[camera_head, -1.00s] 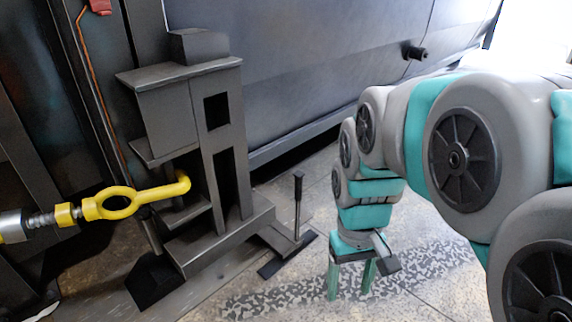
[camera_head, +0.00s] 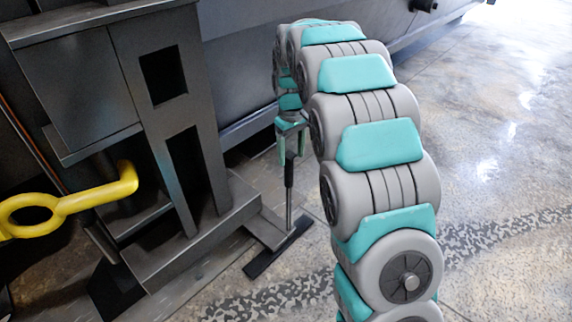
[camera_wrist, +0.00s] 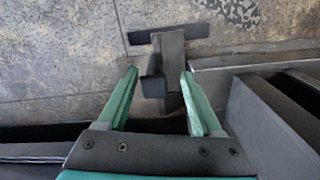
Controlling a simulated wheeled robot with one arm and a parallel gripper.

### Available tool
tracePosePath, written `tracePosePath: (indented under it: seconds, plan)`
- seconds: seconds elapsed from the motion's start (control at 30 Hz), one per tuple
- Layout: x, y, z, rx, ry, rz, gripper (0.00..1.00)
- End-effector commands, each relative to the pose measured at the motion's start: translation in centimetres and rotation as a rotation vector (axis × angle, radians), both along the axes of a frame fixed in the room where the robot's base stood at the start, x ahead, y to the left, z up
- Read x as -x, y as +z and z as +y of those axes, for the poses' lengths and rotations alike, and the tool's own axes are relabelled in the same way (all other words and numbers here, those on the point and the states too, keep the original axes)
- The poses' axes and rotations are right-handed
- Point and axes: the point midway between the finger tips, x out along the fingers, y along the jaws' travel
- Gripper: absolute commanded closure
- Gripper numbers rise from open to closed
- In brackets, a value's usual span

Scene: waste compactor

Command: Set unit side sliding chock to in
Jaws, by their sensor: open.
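The sliding chock (camera_head: 272,236) is a dark flat piece on the floor with a crossbar at its outer end. Its thin upright handle (camera_head: 289,205) rises from it. The chock's inner end meets the base of the dark steel frame. In the wrist view the chock (camera_wrist: 172,48) lies beyond the fingertips, and the handle's dark top (camera_wrist: 153,86) shows between the fingers, nearer the left one. My gripper (camera_head: 291,148) points down over the handle with its teal fingers apart. In the wrist view my gripper (camera_wrist: 159,75) is open; contact with the handle cannot be told.
The steel frame (camera_head: 190,170) stands left of the chock. A yellow hook with an eye (camera_head: 75,208) reaches into it from the left. A large grey container wall (camera_head: 240,70) runs behind. The speckled concrete floor (camera_head: 500,170) is free on the right.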

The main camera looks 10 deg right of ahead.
Motion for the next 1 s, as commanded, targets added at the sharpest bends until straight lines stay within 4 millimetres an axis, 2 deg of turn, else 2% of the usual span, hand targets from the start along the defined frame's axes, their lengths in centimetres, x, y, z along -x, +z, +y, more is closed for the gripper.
tracePosePath:
  seconds: [0.13, 0.37, 0.8, 1.0]
  plan:
    - [-1.0, -0.8, 0.1, 0.0, 0.014, -0.005, 0.33]
    - [-1.1, -2.0, 0.1, -0.001, 0.016, -0.006, 0.33]
    - [-0.9, -8.2, 0.1, -0.001, 0.015, 0.0, 0.33]
    - [-1.1, -8.7, 0.1, -0.001, 0.015, -0.006, 0.33]
